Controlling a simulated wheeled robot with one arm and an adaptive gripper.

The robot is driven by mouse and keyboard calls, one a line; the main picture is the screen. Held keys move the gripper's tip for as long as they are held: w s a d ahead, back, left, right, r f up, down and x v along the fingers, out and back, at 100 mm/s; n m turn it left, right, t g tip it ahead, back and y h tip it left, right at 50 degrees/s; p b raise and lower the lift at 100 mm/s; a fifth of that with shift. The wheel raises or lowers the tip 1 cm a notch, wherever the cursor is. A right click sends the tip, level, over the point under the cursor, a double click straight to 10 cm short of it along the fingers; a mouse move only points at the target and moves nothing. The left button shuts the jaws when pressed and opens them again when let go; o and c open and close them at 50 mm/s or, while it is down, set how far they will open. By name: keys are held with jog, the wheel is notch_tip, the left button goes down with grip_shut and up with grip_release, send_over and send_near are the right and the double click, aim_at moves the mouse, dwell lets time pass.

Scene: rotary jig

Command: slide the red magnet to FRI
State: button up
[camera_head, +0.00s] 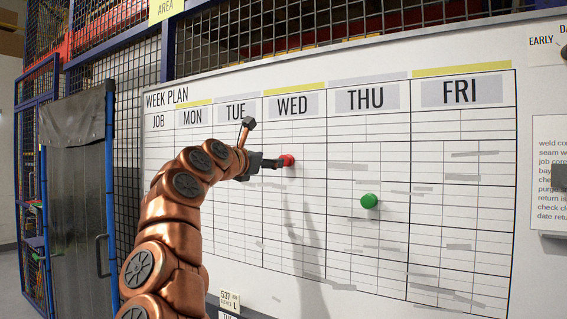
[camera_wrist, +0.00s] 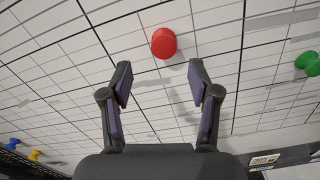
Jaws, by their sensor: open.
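The red magnet (camera_head: 289,160) sits on the whiteboard in the WED column, in the upper rows. In the wrist view the red magnet (camera_wrist: 164,43) lies ahead of the fingertips and roughly centred between them. My gripper (camera_head: 272,163) is at the left side of the magnet in the head view. In the wrist view my gripper (camera_wrist: 160,80) is open, its fingers apart with nothing between them. The FRI column, under the FRI label (camera_head: 459,92), is at the right of the board's grid.
A green magnet (camera_head: 369,201) sits in the THU column, lower and to the right, between the WED and FRI columns. Blue (camera_wrist: 14,142) and yellow (camera_wrist: 35,155) pins show at lower left in the wrist view. A text sheet (camera_head: 550,165) is right of the grid.

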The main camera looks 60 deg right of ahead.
aim_at(286, 161)
jog(key=shift+d+f+p, duration=0.15)
jog(key=shift+d+p, duration=1.15)
jog(key=shift+d, duration=0.7)
jog(key=shift+d+f+p, duration=0.1)
jog(key=shift+d+p, duration=1.15)
jog(key=shift+d, duration=0.75)
grip_shut()
